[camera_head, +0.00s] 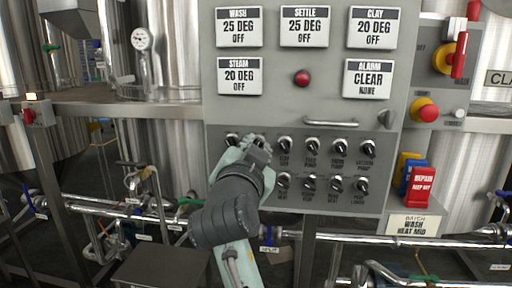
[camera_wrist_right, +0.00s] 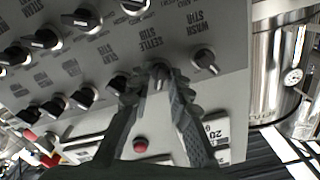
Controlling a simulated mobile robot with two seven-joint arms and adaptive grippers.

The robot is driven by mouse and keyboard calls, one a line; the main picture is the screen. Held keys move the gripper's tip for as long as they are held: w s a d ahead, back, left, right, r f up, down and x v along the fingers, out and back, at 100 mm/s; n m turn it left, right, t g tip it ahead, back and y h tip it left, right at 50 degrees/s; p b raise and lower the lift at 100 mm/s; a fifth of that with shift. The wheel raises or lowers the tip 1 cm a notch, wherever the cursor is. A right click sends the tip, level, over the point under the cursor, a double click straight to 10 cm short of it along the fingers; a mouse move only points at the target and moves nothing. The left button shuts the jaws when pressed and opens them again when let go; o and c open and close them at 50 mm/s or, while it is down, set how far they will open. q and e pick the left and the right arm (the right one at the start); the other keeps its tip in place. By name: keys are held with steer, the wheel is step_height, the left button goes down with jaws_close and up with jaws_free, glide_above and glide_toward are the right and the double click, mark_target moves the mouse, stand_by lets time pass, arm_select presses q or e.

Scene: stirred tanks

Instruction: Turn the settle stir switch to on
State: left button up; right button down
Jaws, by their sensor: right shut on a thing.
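The settle stir switch (camera_wrist_right: 159,72) is a small dark knob on the grey control panel (camera_head: 220,105), beside its "SETTLE STIR" label in the right wrist view. My right gripper (camera_head: 257,146) is at the top row of knobs, and in the right wrist view its dark fingers (camera_wrist_right: 156,82) are closed around this knob. The fingers hide much of the knob, so I cannot tell its exact angle. In the head view the hand covers the switch and its label. The settle display (camera_head: 305,26) reads "25 DEG OFF". My left gripper is not in view.
The wash stir knob (camera_wrist_right: 205,62) is close beside the right finger. Several similar knobs fill two rows, under a metal handle (camera_head: 331,123). A red button (camera_head: 302,78) and a red emergency button (camera_head: 425,110) protrude. Pipes run below the panel.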

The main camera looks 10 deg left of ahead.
steer(key=shift+r, duration=0.1)
steer(key=c, duration=1.6)
jaws_free()
steer(key=shift+c, duration=0.2)
